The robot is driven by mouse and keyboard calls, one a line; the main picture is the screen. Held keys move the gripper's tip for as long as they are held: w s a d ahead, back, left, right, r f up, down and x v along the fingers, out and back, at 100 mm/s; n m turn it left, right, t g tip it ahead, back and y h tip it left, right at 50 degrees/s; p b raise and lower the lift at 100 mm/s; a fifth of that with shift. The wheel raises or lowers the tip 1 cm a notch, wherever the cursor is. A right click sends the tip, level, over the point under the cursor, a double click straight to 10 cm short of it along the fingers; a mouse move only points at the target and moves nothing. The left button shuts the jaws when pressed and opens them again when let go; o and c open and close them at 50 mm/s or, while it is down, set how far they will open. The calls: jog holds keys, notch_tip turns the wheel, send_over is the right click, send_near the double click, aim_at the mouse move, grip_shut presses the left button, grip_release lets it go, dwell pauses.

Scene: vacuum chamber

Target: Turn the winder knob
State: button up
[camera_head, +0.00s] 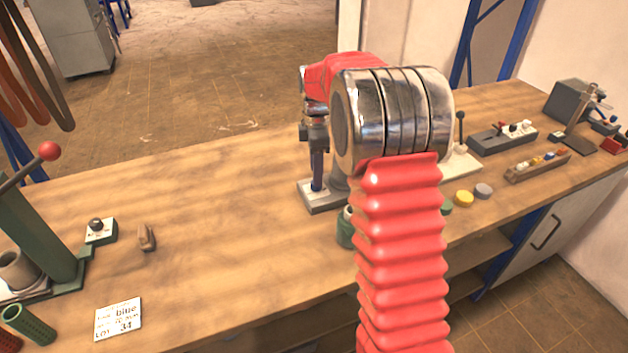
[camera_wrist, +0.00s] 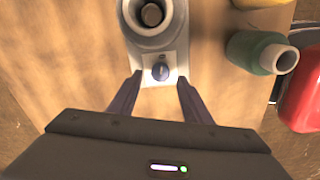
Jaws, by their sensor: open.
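The winder knob (camera_wrist: 160,71) is a small dark blue knob on a pale plate at the front of the winder (camera_wrist: 158,35), which has a round grey body with a dark centre. My gripper (camera_wrist: 158,79) is open, with one dark finger on each side of the knob. I cannot tell whether either finger touches it. In the head view my gripper (camera_head: 317,172) points down over the winder's base plate (camera_head: 325,205). The knob does not show there, and my arm covers part of the winder.
A green bottle (camera_wrist: 262,53) stands right of the winder, near a red rounded object (camera_wrist: 301,103). A card (camera_head: 118,319), a small box with a black knob (camera_head: 100,230) and a green lever device (camera_head: 40,240) are at the left.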

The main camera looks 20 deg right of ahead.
jog(key=shift+f, duration=2.05)
jog(key=c, duration=1)
jog(key=shift+a, duration=0.25)
jog(key=shift+c, duration=0.2)
jog(key=shift+d, duration=0.15)
